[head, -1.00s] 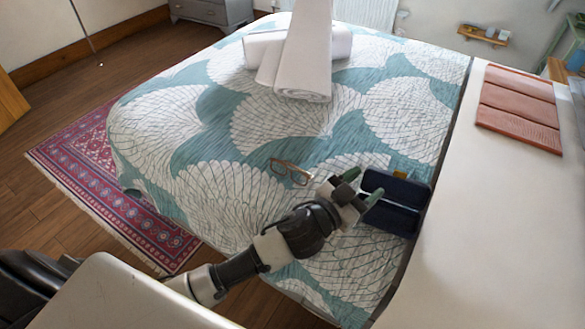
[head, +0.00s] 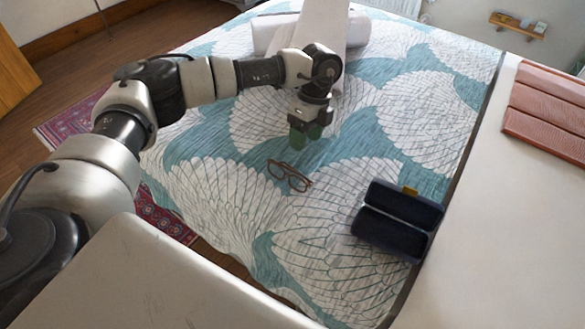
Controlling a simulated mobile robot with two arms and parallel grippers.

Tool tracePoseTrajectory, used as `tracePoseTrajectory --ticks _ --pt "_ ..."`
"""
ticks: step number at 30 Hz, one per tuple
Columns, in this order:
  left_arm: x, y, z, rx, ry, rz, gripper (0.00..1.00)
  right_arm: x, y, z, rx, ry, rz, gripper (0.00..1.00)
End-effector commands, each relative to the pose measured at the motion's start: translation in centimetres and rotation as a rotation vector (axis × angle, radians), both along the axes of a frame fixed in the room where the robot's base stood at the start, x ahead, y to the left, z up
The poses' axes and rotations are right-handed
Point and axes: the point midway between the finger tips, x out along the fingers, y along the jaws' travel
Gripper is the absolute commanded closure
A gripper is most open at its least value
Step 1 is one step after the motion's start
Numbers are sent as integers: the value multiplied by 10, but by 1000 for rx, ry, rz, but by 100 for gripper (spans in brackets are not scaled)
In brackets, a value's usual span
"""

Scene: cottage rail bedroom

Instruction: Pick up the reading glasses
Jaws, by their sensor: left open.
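The brown-framed reading glasses (head: 290,176) lie on the patterned bedspread (head: 225,205) near the middle of the head view. My left gripper (head: 306,138) reaches in from the left and points down, just beyond the glasses and a little to their right in the picture. Its green fingertips are open and show nothing between them. They look apart from the glasses, and their height over the bed is hard to tell. My right gripper is not in view.
An open dark blue glasses case (head: 385,238) lies on the bed to the right of the glasses. Rolled white towels (head: 360,29) lie at the back of the bed. A pale surface (head: 490,220) with reddish folded pieces (head: 550,105) borders the bed's right side.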

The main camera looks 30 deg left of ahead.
Motion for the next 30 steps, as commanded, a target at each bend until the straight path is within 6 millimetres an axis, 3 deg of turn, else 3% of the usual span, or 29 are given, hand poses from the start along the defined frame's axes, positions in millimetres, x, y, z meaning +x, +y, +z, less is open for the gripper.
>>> tracePoseTrajectory --ticks 3,9,17,24,30 --pt "-2 12 -7 52 8 25 44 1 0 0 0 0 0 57" --pt "-12 14 -37 50 10 24 44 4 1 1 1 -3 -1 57" --pt "-18 16 -58 48 9 22 44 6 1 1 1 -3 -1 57" --pt "-29 20 -91 46 9 23 44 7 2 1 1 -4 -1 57" --pt "-32 21 -99 46 7 22 44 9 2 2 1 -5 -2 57"
